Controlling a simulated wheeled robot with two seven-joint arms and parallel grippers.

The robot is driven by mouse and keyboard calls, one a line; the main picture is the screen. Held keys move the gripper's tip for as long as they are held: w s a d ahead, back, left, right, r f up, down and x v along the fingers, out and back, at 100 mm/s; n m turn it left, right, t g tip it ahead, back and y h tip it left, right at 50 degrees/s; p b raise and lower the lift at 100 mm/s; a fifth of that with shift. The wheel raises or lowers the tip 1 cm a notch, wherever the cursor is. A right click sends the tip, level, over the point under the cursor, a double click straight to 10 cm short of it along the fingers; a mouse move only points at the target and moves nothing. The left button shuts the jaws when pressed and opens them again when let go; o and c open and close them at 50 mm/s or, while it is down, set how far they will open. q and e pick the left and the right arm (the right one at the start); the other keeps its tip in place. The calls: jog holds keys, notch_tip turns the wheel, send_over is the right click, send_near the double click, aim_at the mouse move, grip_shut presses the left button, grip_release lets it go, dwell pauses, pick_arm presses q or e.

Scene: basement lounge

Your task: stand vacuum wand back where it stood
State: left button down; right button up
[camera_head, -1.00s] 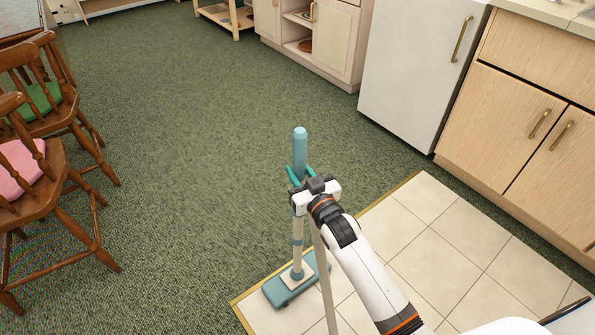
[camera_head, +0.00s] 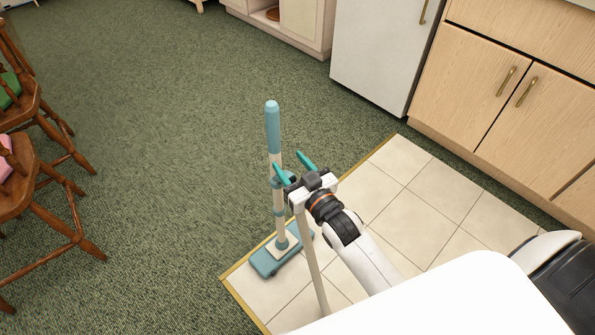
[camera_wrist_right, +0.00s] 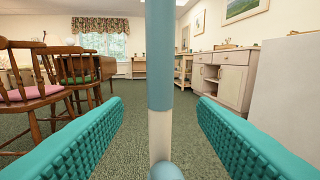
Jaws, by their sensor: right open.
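The vacuum wand (camera_head: 273,130) stands upright, with a blue-green upper grip, a pale tube and a flat blue-green floor head (camera_head: 267,262). The head rests on the pale tiles near their corner by the carpet. My right gripper (camera_head: 287,160) is open and empty, to the right of the wand, with its teal fingers pointing toward it. In the right wrist view the wand (camera_wrist_right: 160,60) rises in the middle, beyond the gap between the spread fingers, apart from both. My left gripper is not in view.
Pale tiles (camera_head: 440,195) with a yellowish edge strip meet green carpet (camera_head: 170,150). Wooden cabinets (camera_head: 520,90) and a white fridge (camera_head: 385,60) stand at the right and back. Wooden chairs (camera_head: 45,195) stand at the left. A thin pale pole (camera_head: 312,265) shows below my gripper.

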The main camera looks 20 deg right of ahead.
jog(key=s+d+f+g+h, duration=0.1)
jog(key=s+f+g, duration=0.2)
jog(key=s+g, duration=0.4)
jog(key=s+d+f+g+h, duration=0.1)
jog(key=s+f+g, duration=0.2)
jog(key=s, duration=1.5)
jog(key=g, duration=0.4)
jog(key=shift+f, duration=0.15)
jog(key=shift+d, duration=0.1)
